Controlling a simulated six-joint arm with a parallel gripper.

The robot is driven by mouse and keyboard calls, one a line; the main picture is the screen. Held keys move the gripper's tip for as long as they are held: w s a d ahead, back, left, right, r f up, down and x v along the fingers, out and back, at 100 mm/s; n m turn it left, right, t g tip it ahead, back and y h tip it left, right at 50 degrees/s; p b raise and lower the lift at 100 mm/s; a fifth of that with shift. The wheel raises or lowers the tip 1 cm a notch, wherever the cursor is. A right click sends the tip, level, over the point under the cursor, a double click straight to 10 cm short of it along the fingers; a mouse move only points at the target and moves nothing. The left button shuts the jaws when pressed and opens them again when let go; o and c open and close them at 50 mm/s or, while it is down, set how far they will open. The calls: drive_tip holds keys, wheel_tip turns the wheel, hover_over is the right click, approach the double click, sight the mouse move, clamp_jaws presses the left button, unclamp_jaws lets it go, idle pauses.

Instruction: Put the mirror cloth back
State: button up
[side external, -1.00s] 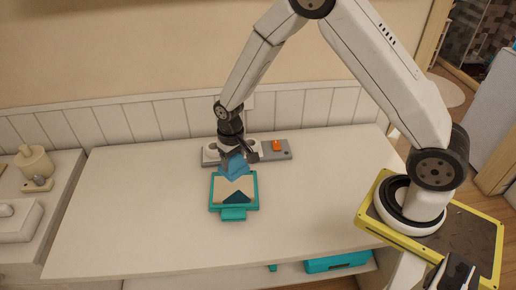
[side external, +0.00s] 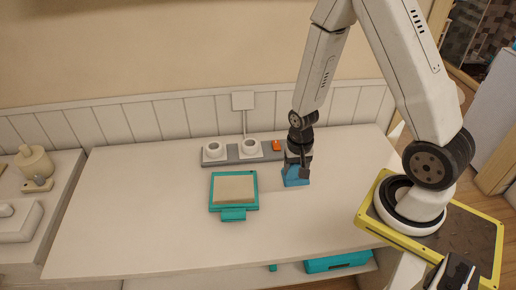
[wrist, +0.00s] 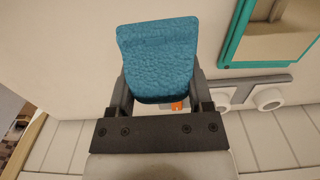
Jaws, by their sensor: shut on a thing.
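The blue mirror cloth (side external: 296,177) hangs in my gripper (side external: 298,167), near or just above the table to the right of the mirror. In the wrist view the cloth (wrist: 158,58) fills the space between the two fingers of my gripper (wrist: 158,90), which is shut on it. The teal-framed mirror (side external: 234,188) lies on the table, with a teal tab at its front edge. Its frame corner also shows in the wrist view (wrist: 236,45). I cannot tell whether the cloth touches the table.
A grey strip (side external: 232,158) at the back holds two white round cups (side external: 251,147) and an orange piece (side external: 276,146), close behind my gripper. A teal drawer or bin (side external: 338,261) shows below the table's front edge. The table's front and left areas are clear.

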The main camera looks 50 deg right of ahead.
sight(295, 178)
drive_tip(key=shift+f, duration=2.2)
drive_tip(key=shift+f, duration=1.8)
drive_tip(key=shift+f, duration=0.15)
drive_tip(key=o, duration=1.2)
drive_tip(key=shift+r, duration=6.15)
